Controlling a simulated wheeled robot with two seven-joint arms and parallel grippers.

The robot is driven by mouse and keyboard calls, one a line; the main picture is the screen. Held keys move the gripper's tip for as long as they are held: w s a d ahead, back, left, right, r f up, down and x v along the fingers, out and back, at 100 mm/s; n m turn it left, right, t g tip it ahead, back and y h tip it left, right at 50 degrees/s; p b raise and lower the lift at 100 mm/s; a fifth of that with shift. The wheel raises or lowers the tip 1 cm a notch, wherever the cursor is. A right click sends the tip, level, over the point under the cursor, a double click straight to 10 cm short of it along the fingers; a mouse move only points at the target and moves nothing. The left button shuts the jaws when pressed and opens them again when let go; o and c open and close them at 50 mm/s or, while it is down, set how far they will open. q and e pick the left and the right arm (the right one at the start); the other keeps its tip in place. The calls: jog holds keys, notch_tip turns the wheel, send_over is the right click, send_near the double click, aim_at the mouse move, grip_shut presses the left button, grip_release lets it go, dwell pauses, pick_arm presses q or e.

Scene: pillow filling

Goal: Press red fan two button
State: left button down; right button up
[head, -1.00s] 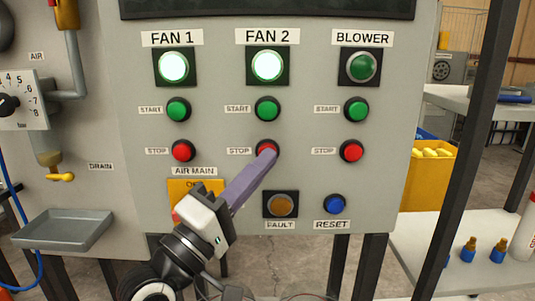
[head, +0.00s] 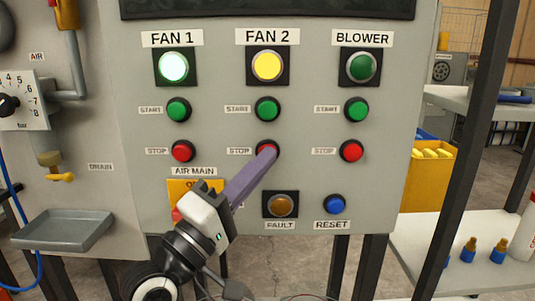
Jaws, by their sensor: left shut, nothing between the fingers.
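The red FAN 2 stop button (head: 267,143) is in the middle column of the grey control panel (head: 220,195), beside a STOP label. Only its upper rim shows. The tip of my left gripper (head: 268,152) covers the rest and appears to touch it. My left gripper is shut, with its purple fingers together and nothing between them. The FAN 2 lamp (head: 267,66) glows yellow above. The green FAN 2 start button (head: 267,109) is uncovered just above the gripper tip. My right gripper is not in view.
The FAN 1 lamp (head: 174,67) is lit pale green; the blower lamp (head: 360,67) is dark green. Red stop buttons for FAN 1 (head: 183,151) and the blower (head: 351,151) sit on either side. The fault lamp (head: 281,205) and blue reset button (head: 334,204) are below.

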pick_arm(q)
jog(key=shift+s, duration=0.1)
jog(key=shift+s+p, duration=0.5)
jog(key=shift+s, duration=0.3)
jog(key=s+p, duration=0.2)
jog(key=s, duration=0.3)
dwell(0.5)
